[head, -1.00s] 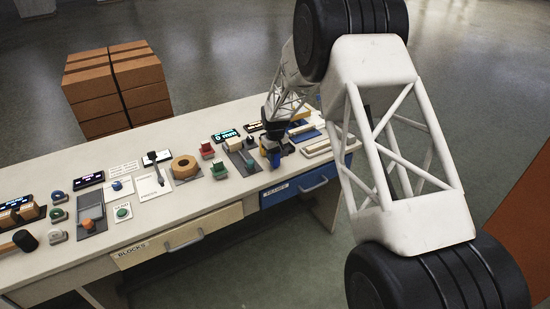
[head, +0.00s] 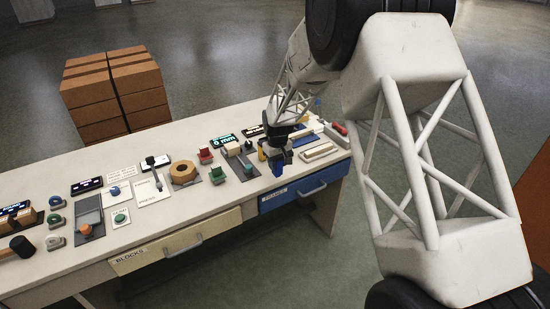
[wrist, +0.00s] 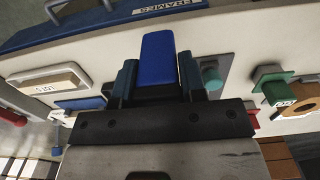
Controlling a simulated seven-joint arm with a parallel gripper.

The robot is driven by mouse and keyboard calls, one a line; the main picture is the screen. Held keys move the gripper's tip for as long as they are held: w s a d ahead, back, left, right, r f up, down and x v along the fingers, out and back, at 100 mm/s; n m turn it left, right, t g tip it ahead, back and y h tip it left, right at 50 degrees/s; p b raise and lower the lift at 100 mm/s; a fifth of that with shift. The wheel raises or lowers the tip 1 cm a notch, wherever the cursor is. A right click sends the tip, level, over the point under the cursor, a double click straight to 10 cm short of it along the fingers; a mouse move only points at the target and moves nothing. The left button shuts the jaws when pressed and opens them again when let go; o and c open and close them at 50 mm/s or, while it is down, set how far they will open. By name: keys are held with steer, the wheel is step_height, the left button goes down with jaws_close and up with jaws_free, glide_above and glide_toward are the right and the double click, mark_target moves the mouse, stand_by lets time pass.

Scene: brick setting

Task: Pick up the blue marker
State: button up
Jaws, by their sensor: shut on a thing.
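My gripper (wrist: 158,78) is shut on the blue marker (wrist: 157,60), which stands out between the two dark fingers in the wrist view. It looks like a plain, thick blue bar with a rounded end. In the head view my gripper (head: 275,160) is over the right part of the table, near its front edge, and the blue of the marker shows at the fingers. Its height above the table is hard to tell. The part of the marker deep between the fingers is hidden.
The blue FRAMES drawer (head: 300,190) is below the table's front edge. A green block (head: 217,175), a brown ring (head: 184,170) and a pale bar (head: 320,151) are near my gripper.

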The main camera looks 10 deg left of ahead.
steer(key=s+d, duration=0.3)
steer(key=s, duration=0.4)
steer(key=shift+s+d+r, duration=0.4)
stand_by(0.3)
steer(key=shift+o, duration=1.1)
steer(key=shift+c, duration=0.2)
steer(key=shift+w+a, duration=0.1)
steer(key=w+a+r, duration=0.3)
steer(key=w+a, duration=0.7)
steer(key=a, duration=0.4)
steer(key=w+a+r, duration=0.4)
steer(key=w+a, duration=0.7)
steer(key=a, duration=0.2)
steer(key=shift+a, duration=0.4)
